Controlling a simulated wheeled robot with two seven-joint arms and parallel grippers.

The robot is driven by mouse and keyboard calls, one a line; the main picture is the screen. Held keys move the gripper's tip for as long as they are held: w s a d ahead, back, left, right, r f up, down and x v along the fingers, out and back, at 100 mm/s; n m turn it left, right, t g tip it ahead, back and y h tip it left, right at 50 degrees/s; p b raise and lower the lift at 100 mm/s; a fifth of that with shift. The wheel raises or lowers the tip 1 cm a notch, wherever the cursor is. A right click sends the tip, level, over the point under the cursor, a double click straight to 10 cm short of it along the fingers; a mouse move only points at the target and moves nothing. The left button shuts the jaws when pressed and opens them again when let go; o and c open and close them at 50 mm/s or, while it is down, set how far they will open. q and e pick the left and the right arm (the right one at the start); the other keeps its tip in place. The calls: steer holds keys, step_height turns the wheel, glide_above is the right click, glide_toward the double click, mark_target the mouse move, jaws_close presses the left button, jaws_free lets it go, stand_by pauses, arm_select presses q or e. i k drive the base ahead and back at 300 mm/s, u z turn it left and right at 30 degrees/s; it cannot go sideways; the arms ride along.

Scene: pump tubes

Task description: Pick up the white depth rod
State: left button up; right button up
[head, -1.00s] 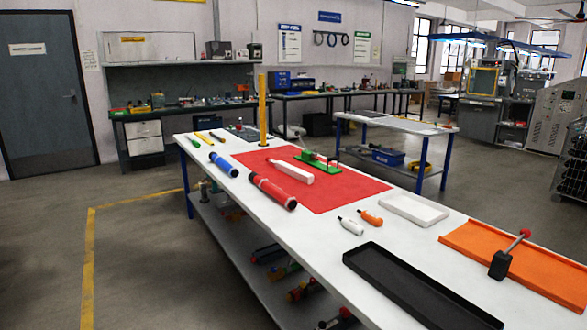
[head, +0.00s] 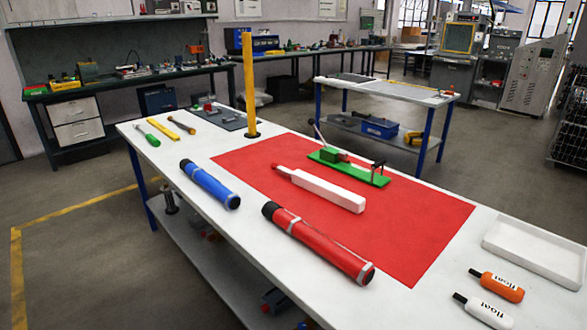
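A long white square bar (head: 322,188) with a red tip at its left end lies on the red mat (head: 420,222). It is the one white rod-like thing I see, and it lies flat, pointing from upper left to lower right. A green base with a lever and clamp (head: 350,167) lies just behind it on the mat. Neither of my grippers shows in the head view.
A blue tube (head: 210,184) lies left of the mat. A yellow post (head: 249,85) stands upright behind it. Hand tools (head: 164,130) lie at the far left end. An orange float (head: 497,286), a white float (head: 482,311) and a white tray (head: 537,250) are at right. White tabletop is bare between them.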

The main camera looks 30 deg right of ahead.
mark_target(351, 202)
steer(key=i, duration=0.85)
steer(key=z, duration=0.55)
